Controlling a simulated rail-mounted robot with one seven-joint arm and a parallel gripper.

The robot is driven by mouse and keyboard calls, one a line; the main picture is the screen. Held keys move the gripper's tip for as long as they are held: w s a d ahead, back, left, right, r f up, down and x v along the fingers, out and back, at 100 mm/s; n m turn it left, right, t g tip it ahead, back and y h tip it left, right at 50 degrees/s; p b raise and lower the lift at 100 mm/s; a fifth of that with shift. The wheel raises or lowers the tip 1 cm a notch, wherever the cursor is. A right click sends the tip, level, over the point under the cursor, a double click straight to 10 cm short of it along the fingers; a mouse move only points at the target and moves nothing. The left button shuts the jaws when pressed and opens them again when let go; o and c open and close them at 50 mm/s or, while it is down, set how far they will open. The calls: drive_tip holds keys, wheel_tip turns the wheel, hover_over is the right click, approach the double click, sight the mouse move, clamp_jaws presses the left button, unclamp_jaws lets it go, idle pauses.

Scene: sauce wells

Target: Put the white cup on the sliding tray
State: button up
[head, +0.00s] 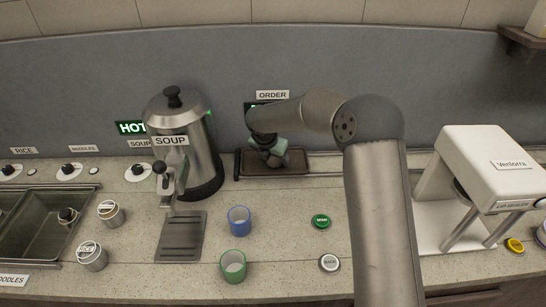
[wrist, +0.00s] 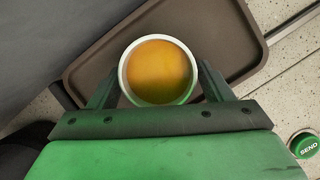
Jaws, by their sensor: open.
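The white cup (wrist: 124,76) holds orange-brown soup and stands upright over the brown sliding tray (wrist: 215,28) in the wrist view. My gripper (wrist: 158,88) is open, with one finger on each side of the cup; I cannot tell whether either finger touches it. In the head view my gripper (head: 270,155) is low over the sliding tray (head: 297,168), below the ORDER sign. The cup is hidden there behind my gripper and arm.
A steel soup urn (head: 205,150) stands left of the tray, with a drip plate (head: 181,237) in front. A blue cup (head: 239,221) and a green cup (head: 233,266) stand on the counter. A green SEND button (head: 321,221) and a white machine (head: 490,165) are to the right.

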drive_tip(key=v, duration=1.2)
drive_tip(key=s+d+r+m+g+h, duration=0.1)
drive_tip(key=s+d+m, duration=0.7)
drive_tip(key=s+m, duration=0.15)
drive_tip(key=s+d+r+m+g, duration=0.1)
drive_tip(key=s+d+m, duration=0.7)
drive_tip(key=s, duration=0.3)
drive_tip(key=s+d+f+m+y, duration=0.1)
drive_tip(key=s+d+m, duration=0.1)
drive_tip(key=s+m, duration=0.5)
drive_tip(key=s+d+f+m+g+y, duration=0.1)
drive_tip(key=s+d+f+m, duration=0.1)
drive_tip(key=s+m, duration=0.4)
drive_tip(key=s+b, duration=0.1)
drive_tip(key=s, duration=0.2)
drive_tip(key=shift+d+f+m+g+y, duration=0.25)
drive_tip(key=shift+d+m+g+y, duration=0.05)
drive_tip(key=shift+d+m, duration=0.1)
drive_tip(key=shift+c, duration=0.3)
